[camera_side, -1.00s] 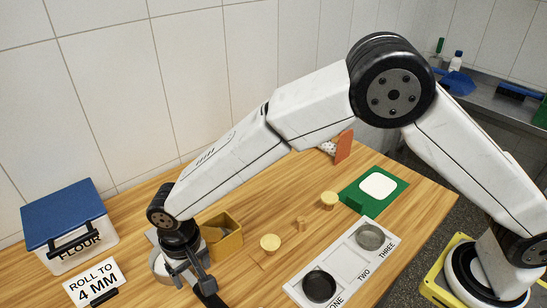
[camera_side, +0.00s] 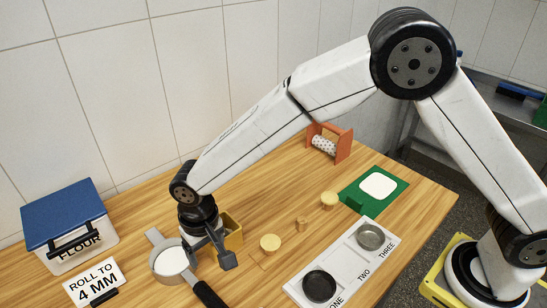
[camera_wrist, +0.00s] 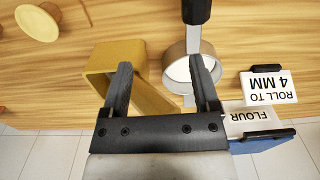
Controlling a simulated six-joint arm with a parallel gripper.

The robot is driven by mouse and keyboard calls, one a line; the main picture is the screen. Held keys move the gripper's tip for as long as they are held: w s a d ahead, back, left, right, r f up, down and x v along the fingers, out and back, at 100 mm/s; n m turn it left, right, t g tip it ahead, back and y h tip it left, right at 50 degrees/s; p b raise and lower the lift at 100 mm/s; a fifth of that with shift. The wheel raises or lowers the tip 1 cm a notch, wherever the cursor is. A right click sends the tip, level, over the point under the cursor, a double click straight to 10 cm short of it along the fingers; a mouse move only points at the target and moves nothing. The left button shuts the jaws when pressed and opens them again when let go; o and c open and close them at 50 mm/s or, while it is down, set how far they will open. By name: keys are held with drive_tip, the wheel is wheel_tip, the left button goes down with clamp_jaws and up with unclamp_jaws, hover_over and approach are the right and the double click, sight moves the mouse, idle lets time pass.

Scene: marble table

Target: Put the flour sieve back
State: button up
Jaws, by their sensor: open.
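The flour sieve is a round metal ring with a pale inside (camera_side: 171,262) and a black handle (camera_side: 208,294) pointing toward the front. It lies at the table's left front, with no finger closed on it. In the wrist view its ring (camera_wrist: 170,68) is partly covered by my right finger, and its handle (camera_wrist: 196,10) runs to the top edge. My gripper (camera_side: 218,250) is open and empty, to the right of the ring; the wrist view also shows its spread fingers (camera_wrist: 160,75). A yellow holder (camera_side: 233,240) stands just behind it, partly hidden; it also shows in the wrist view (camera_wrist: 118,52).
A blue-lidded flour box (camera_side: 70,225) and a "ROLL TO 4 MM" sign (camera_side: 93,284) stand at left. Wooden pieces (camera_side: 270,243), a white numbered tray (camera_side: 345,268) with two round tins, a green mat (camera_side: 355,201) and an orange roller stand (camera_side: 343,147) lie to the right.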

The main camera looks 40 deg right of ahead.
drive_tip(key=s+d+r+t, duration=0.1)
drive_tip(key=d+r, duration=0.1)
drive_tip(key=d, duration=0.7)
drive_tip(key=s+d+r, duration=0.1)
drive_tip(key=d+r, duration=0.2)
drive_tip(key=d, duration=0.6)
drive_tip(key=s+d+t, duration=0.1)
drive_tip(key=s+d, duration=0.9)
drive_tip(key=d, duration=0.1)
drive_tip(key=shift+d+r+m, duration=0.15)
drive_tip(key=shift+d+m, duration=0.15)
drive_tip(key=shift+d, duration=0.1)
